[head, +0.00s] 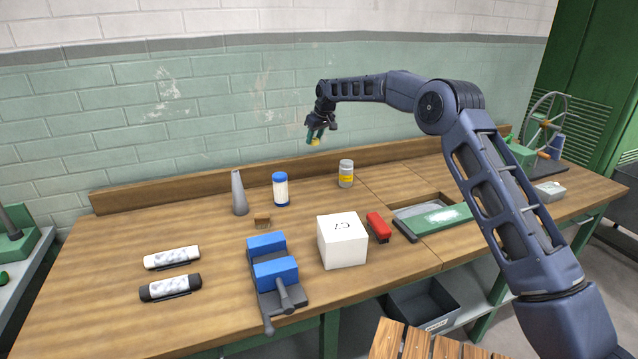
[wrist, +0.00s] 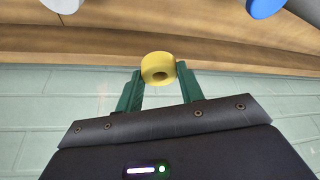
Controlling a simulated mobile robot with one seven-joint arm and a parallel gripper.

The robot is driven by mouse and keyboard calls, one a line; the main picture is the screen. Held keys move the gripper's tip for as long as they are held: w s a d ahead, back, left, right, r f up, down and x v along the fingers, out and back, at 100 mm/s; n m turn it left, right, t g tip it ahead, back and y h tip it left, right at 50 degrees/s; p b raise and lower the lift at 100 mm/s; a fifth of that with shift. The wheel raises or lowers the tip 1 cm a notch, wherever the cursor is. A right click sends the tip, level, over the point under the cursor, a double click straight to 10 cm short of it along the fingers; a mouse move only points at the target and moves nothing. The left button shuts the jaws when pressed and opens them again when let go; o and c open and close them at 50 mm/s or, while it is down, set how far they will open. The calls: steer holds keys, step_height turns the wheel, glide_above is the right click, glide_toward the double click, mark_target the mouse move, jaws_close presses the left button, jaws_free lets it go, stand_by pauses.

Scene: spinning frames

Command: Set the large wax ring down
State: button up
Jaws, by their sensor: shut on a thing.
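The large wax ring (wrist: 158,66) is a thick yellow ring with a hole in its middle. In the wrist view it sits between the green fingertips of my gripper (wrist: 160,80), which is shut on it. In the head view, my gripper (head: 315,136) is in the air above the back of the workbench (head: 120,225), in front of the green brick wall. The ring shows there as a small yellow spot (head: 314,142) at the fingertips, clear of the bench top.
A grey cone (head: 239,194), a blue-capped jar (head: 280,190) and a grey-lidded jar (head: 346,174) stand toward the back. A blue vise (head: 273,273), white cube (head: 342,242) and red stapler (head: 378,227) are nearer. The bench between the two jars looks clear.

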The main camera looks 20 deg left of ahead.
mark_target(321, 188)
steer(key=d+f, duration=0.1)
steer(key=f, duration=0.5)
steer(key=d+f, duration=0.1)
steer(key=f, duration=0.6)
steer(key=d+f, duration=0.2)
steer(key=f, duration=0.5)
steer(key=shift+s, duration=0.1)
steer(key=shift+f, duration=0.15)
steer(key=o, duration=0.9)
steer(key=shift+o, duration=0.2)
steer(key=v, duration=1.2)
